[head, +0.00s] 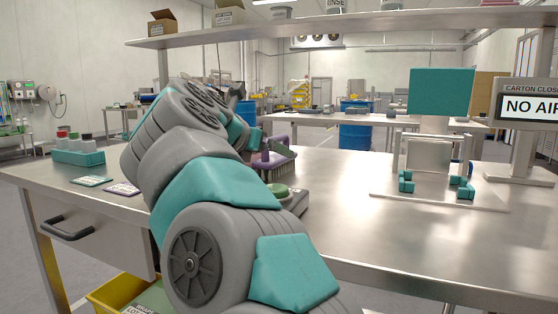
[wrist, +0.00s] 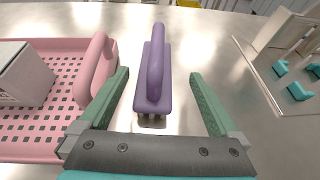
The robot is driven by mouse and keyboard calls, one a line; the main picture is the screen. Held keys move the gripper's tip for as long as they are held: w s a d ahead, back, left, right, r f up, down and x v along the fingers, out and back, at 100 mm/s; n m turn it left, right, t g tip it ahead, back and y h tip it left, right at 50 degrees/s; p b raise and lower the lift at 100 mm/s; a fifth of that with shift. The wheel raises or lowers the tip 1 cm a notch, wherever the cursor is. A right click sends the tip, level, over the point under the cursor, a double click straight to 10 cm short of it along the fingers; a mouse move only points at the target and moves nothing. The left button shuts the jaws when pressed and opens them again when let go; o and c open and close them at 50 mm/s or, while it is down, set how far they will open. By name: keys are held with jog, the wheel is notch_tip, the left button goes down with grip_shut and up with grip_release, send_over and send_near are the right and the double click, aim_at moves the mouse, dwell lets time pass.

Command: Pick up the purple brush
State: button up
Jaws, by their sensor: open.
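The purple brush (wrist: 153,75) lies in the middle of the wrist view, its raised handle running away from me. My gripper (wrist: 160,74) is open, with one green finger on each side of the brush's near part and visible gaps to both. I cannot tell how far the fingers are above the bench. In the head view the brush (head: 278,160) shows just right of my arm, bristles down on the steel bench, its left part hidden.
A pink perforated tray (wrist: 75,118) with a handle and a grey box (wrist: 22,76) is left of the brush. A green button unit (head: 290,196) stands in front. A carton fixture (head: 428,185) and sign (head: 527,105) are right. A shelf (head: 330,25) spans above. Bench between is clear.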

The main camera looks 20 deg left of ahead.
aim_at(276, 156)
jog(key=x, duration=0.5)
jog(key=shift+w+a+f+p, duration=0.25)
jog(key=shift+a+f+p, duration=0.05)
jog(key=shift+f+p, duration=0.1)
jog(key=shift+r, duration=0.1)
jog(key=shift+c, duration=0.2)
grip_shut()
